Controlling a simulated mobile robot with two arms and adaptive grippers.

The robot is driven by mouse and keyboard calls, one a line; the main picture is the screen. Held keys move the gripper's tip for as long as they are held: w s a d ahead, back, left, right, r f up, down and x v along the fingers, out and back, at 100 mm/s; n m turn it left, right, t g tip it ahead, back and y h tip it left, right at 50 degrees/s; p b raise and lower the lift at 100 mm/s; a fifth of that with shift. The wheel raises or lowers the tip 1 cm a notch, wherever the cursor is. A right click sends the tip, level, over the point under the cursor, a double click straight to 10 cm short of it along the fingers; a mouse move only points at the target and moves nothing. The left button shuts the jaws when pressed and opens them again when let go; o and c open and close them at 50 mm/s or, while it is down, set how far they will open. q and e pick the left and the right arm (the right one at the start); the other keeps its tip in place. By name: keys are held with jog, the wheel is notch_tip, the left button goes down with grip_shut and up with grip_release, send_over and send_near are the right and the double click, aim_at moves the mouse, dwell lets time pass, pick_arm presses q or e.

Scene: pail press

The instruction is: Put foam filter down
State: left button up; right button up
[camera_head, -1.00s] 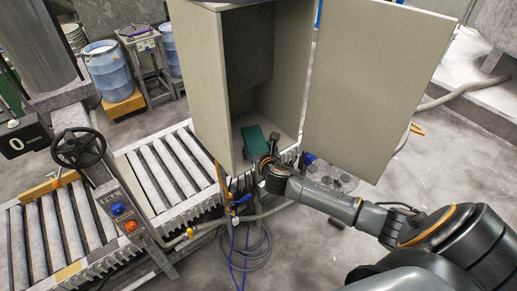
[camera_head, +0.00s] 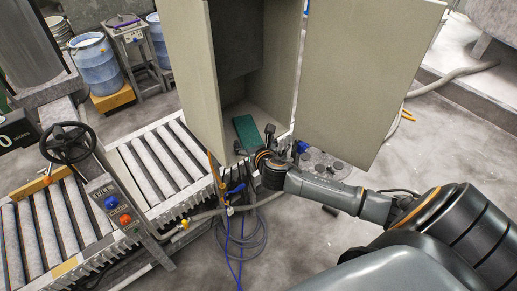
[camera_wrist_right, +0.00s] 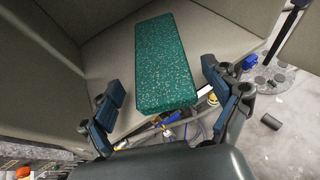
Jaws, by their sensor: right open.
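The foam filter is a green speckled block (camera_head: 246,131) lying flat on the floor of an open grey cabinet (camera_head: 238,103). In the right wrist view the foam filter (camera_wrist_right: 165,62) lies lengthwise ahead of my right gripper (camera_wrist_right: 172,108), whose fingers are spread wide. The near end of the block sits between the fingertips, with visible gaps on both sides. In the head view my right gripper (camera_head: 270,146) is at the cabinet's front opening, just in front of the block, and its fingers are mostly hidden there. My left gripper is not in view.
The cabinet's open door (camera_head: 365,80) stands to the right, above my right arm. A roller conveyor (camera_head: 150,175) with a handwheel (camera_head: 68,143) is at left. Hoses (camera_head: 240,240) hang below the cabinet. Blue drums (camera_head: 103,65) stand at the back left.

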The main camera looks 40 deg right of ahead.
jog(key=v, duration=0.9)
jog(key=s+d+f+m+g+y, duration=0.15)
jog(key=s+f+m, duration=0.3)
jog(key=f, duration=0.65)
jog(key=s+f+m+g, duration=0.35)
jog(key=f+m, duration=0.25)
jog(key=f, duration=0.5)
jog(key=s+d+f+m+g, duration=0.15)
jog(key=s+f+m, duration=0.35)
jog(key=f, duration=0.6)
jog(key=s+a+f+m+g+y, duration=0.1)
jog(key=s+a+f+m, duration=0.3)
jog(key=s, duration=0.5)
jog(key=s+a+f+m+g, duration=0.2)
jog(key=s+a+f+m, duration=0.2)
jog(key=s, duration=0.6)
jog(key=s+a+f+m+g+y, duration=0.1)
jog(key=s+a+f+m+g, duration=0.1)
jog(key=s+a+f+m, duration=0.2)
jog(key=s+f+m, duration=0.2)
jog(key=s+f, duration=0.2)
jog(key=s, duration=0.2)
jog(key=shift+s+a+y, duration=0.2)
jog(key=shift+a+y, duration=0.15)
jog(key=shift+f+m, duration=0.15)
jog(key=shift+m, duration=0.1)
jog(key=shift+c, duration=0.2)
